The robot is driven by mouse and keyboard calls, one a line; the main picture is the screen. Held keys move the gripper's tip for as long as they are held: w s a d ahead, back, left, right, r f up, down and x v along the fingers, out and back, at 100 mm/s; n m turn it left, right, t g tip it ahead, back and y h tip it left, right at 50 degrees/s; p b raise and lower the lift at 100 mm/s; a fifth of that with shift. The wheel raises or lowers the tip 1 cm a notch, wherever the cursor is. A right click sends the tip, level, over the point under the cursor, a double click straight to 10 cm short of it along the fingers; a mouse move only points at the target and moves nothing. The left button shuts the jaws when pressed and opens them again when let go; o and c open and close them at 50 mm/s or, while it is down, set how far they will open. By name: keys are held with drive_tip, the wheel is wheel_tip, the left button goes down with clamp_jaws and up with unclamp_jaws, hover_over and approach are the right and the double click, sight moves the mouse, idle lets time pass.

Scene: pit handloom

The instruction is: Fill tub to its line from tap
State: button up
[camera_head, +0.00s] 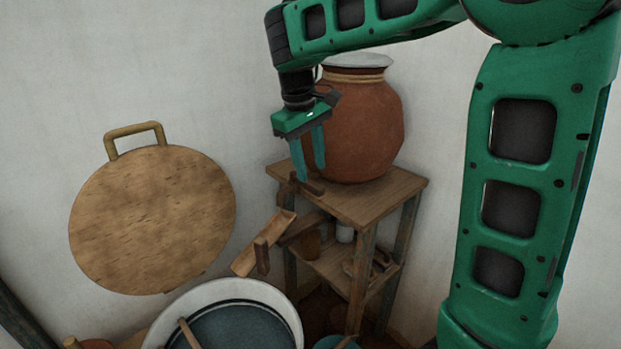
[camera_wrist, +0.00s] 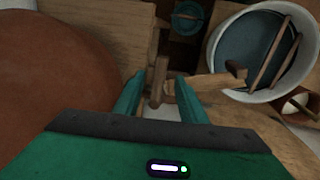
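The white-rimmed tub (camera_head: 281,295) stands low at the bottom of the head view, holding dark blue-grey contents; it also shows at upper right in the wrist view (camera_wrist: 213,47). Its fill line cannot be made out. A large clay pot (camera_head: 365,130) stands on a wooden stand. A small brown wooden piece, apparently the tap (camera_head: 309,184), sits at the pot's lower left. My gripper (camera_head: 311,172) is open just above it, fingers pointing down. In the wrist view the tap handle (camera_wrist: 158,75) shows between and just beyond the fingertips, with no clear contact. No flowing water is visible.
A wooden trough (camera_head: 262,245) slopes from below the stand top (camera_head: 400,190) toward the tub. Sticks (camera_wrist: 272,58) lie across the tub. A teal bucket (camera_wrist: 188,8) is beside it on the floor. A round wooden board (camera_head: 150,220) leans on the wall.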

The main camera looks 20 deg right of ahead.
drive_tip(key=shift+s+a+r, duration=0.1)
drive_tip(key=shift+a+r, duration=0.05)
drive_tip(key=shift+r, duration=0.75)
drive_tip(key=shift+s+a+r, duration=0.1)
drive_tip(key=shift+a+r, duration=0.1)
drive_tip(key=shift+r, duration=0.7)
drive_tip(key=shift+a+r, duration=0.15)
drive_tip(key=shift+r, duration=0.75)
